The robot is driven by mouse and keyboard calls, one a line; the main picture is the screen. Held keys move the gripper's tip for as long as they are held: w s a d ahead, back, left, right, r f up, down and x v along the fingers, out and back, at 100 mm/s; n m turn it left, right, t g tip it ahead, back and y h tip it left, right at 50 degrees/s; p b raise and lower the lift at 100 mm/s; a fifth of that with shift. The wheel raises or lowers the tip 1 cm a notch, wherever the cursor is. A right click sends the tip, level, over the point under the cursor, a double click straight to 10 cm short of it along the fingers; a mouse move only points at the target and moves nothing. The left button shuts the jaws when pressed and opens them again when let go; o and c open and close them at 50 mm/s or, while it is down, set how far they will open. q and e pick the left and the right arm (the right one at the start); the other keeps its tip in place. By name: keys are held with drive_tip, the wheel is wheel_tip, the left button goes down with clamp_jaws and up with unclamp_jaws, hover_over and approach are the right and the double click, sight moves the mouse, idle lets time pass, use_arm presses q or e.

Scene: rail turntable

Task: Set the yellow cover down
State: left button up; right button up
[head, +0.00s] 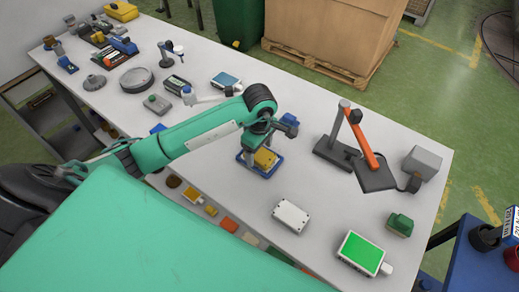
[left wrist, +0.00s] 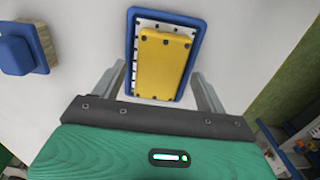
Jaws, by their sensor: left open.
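The yellow cover (head: 265,158) lies inside a blue-rimmed tray (head: 248,168) on the white table. In the left wrist view the yellow cover (left wrist: 163,66) lies over a white plate with dark holes, within the blue rim (left wrist: 129,45). My left gripper (head: 260,146) is over the tray, its arm coming in from the left. In the left wrist view my left gripper (left wrist: 158,85) is open, with a finger on each side of the tray's near end. No finger touches the cover there. The gripper partly hides the cover in the head view. My right gripper is not in view.
A white box (head: 291,216), a green-screened device (head: 361,253) and a green block (head: 399,225) stand to the right. A grey stand with an orange arm (head: 360,135) rises behind. Several tools crowd the far left. Bare table surrounds the tray.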

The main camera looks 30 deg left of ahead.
sight(260, 153)
use_arm(q)
wheel_tip(260, 153, up, 12)
drive_tip(key=b, duration=0.2)
drive_tip(key=shift+f+b, duration=0.25)
drive_tip(key=shift+b, duration=0.05)
idle(0.4)
